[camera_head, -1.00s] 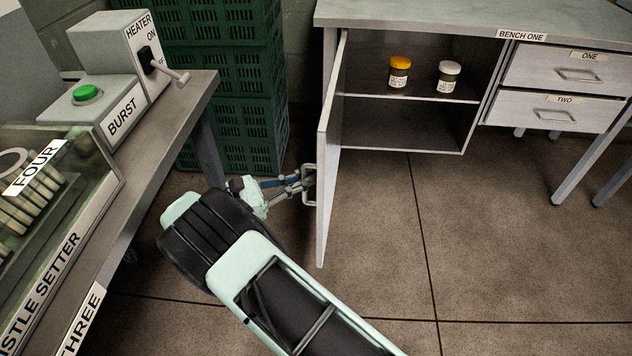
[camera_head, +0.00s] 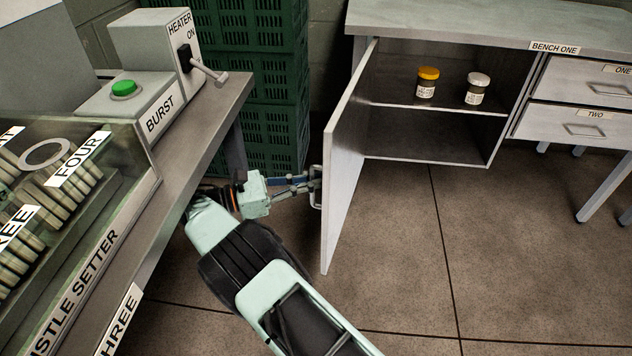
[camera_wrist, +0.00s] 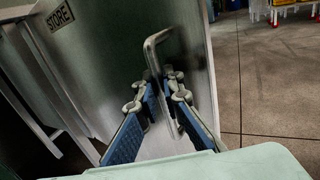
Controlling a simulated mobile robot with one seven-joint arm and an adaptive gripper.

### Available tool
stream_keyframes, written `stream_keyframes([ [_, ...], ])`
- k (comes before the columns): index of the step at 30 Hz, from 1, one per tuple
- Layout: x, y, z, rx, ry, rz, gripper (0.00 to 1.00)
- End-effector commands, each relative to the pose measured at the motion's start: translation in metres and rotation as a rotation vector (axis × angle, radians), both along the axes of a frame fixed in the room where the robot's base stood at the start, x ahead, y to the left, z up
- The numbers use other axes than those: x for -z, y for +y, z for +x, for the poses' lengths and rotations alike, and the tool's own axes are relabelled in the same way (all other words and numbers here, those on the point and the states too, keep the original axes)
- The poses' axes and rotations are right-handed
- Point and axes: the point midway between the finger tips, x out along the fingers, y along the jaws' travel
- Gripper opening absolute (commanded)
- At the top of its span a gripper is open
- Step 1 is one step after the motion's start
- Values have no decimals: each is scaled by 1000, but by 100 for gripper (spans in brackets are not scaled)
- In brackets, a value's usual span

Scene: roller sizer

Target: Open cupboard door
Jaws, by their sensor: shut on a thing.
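The cupboard door (camera_head: 346,160) under bench one stands swung open, at a wide angle to the cupboard front. Its outer face, with a "STORE" label, shows in the wrist view (camera_wrist: 105,70). My gripper (camera_head: 312,186) is at the bar handle (camera_head: 316,190) on that outer face. In the wrist view my gripper (camera_wrist: 160,90) has its fingers on both sides of the handle (camera_wrist: 152,55), shut on it. The cupboard interior (camera_head: 425,135) is visible, with one shelf.
A yellow-lidded jar (camera_head: 427,84) and a white-lidded jar (camera_head: 477,90) stand on the shelf. The whistle setter table (camera_head: 190,150) is close on the left, beside my arm. Green crates (camera_head: 270,100) are stacked behind. Floor is clear to the right of the door.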

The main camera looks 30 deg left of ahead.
Motion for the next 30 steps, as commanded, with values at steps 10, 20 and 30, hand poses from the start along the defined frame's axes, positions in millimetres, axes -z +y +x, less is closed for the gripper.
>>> stream_keyframes([
  [10,3,0,-4,3,8,-1,0],
  [20,1,0,-2,1,3,0,15],
  [30,2,20,-24,-3,2,1,15],
])
